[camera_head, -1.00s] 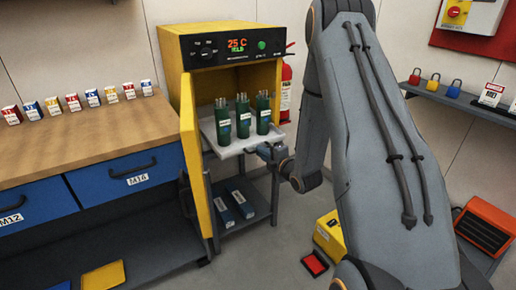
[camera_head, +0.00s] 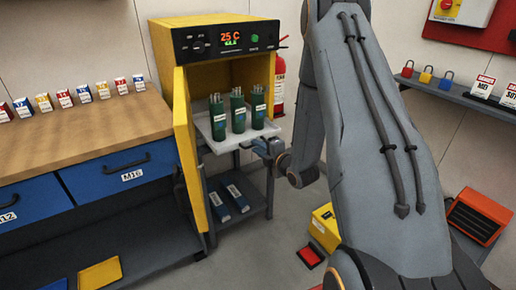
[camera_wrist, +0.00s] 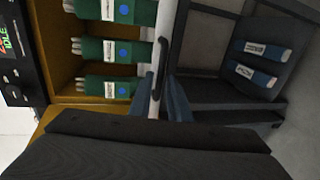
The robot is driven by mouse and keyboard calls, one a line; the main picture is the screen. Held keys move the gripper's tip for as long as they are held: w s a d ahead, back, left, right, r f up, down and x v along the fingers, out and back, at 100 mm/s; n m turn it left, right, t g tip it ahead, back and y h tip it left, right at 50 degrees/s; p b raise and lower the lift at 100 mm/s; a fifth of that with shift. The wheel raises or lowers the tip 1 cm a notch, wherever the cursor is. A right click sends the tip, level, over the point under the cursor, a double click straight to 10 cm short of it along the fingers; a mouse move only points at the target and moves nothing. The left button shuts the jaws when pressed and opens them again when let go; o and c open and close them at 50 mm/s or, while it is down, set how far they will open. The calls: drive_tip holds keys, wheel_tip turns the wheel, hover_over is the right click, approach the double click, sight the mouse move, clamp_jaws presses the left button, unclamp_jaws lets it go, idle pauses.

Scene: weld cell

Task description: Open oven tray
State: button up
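The oven (camera_head: 222,82) is a yellow box with a black panel reading 25 C, and its yellow door (camera_head: 188,150) stands open at the left. The pale oven tray (camera_head: 210,144) sticks out of the front with green canisters (camera_head: 218,120) upright on it. My gripper (camera_head: 268,148) is at the tray's front right. In the wrist view the picture is turned sideways. The blue fingers of my gripper (camera_wrist: 164,100) lie either side of the dark tray handle (camera_wrist: 160,62) and look closed on it; the contact itself is partly hidden.
Blue boxes (camera_head: 232,195) lie on the shelf under the oven. A wooden bench (camera_head: 75,135) with blue drawers stands at the left. A yellow box (camera_head: 325,228) and a red pad (camera_head: 310,257) are on the floor at the right. Floor in front of the oven is clear.

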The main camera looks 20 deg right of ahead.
drive_tip(key=v, duration=0.7)
drive_tip(key=shift+s+b, duration=0.3)
drive_tip(key=shift+b, duration=0.15)
drive_tip(key=shift+w+r, duration=0.1)
drive_tip(key=shift+r, duration=0.05)
drive_tip(key=s+a+r+m+g+h, duration=0.1)
drive_tip(key=s+a+m+g, duration=0.3)
drive_tip(key=s, duration=0.5)
drive_tip(key=s+a+r+m+g+h, duration=0.1)
drive_tip(key=s+a+r+m+g, duration=0.3)
drive_tip(key=s+m, duration=0.5)
drive_tip(key=s+a+r+m+g, duration=0.2)
drive_tip(key=s+a+m+g, duration=0.2)
drive_tip(key=s+m+g, duration=0.3)
drive_tip(key=shift+s+a+r+h, duration=0.25)
drive_tip(key=shift+s+h, duration=0.15)
drive_tip(key=shift+s, duration=0.6)
drive_tip(key=shift+f, duration=0.1)
